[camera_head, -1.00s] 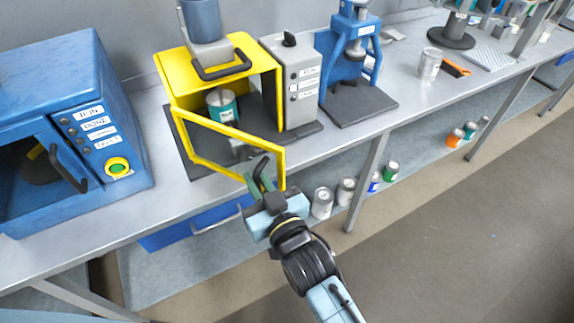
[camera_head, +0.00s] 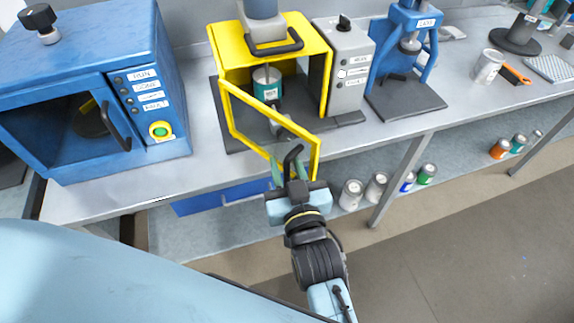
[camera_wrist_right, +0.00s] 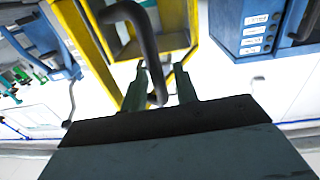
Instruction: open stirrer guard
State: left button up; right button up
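The stirrer guard is a yellow frame (camera_head: 318,48) around a teal can (camera_head: 266,84) under the stirrer head (camera_head: 264,22). Its yellow-framed door (camera_head: 262,104) stands swung out toward me, hinged at its left. A dark curved handle (camera_head: 293,153) is on the door's free side; it also shows in the right wrist view (camera_wrist_right: 146,35). My right gripper (camera_head: 288,170) is at this handle. In the wrist view its green fingers (camera_wrist_right: 163,88) are apart with the handle's end between them, a gap showing on the right. My left gripper is out of view.
A blue cabinet (camera_head: 95,45) stands left of the guard. A grey control box (camera_head: 346,70) and a blue press (camera_head: 405,50) stand right. Several cans, one of them green (camera_head: 427,173), sit on the lower shelf. Floor (camera_head: 480,240) in front is clear.

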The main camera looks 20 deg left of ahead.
jog(key=shift+d, duration=0.1)
jog(key=shift+s+d+p, duration=0.3)
jog(key=shift+s+p, duration=0.15)
jog(key=shift+s, duration=0.05)
jog(key=p+v, duration=0.5)
jog(key=v, duration=0.7)
jog(key=shift+p, duration=0.3)
jog(key=shift+s+d, duration=0.1)
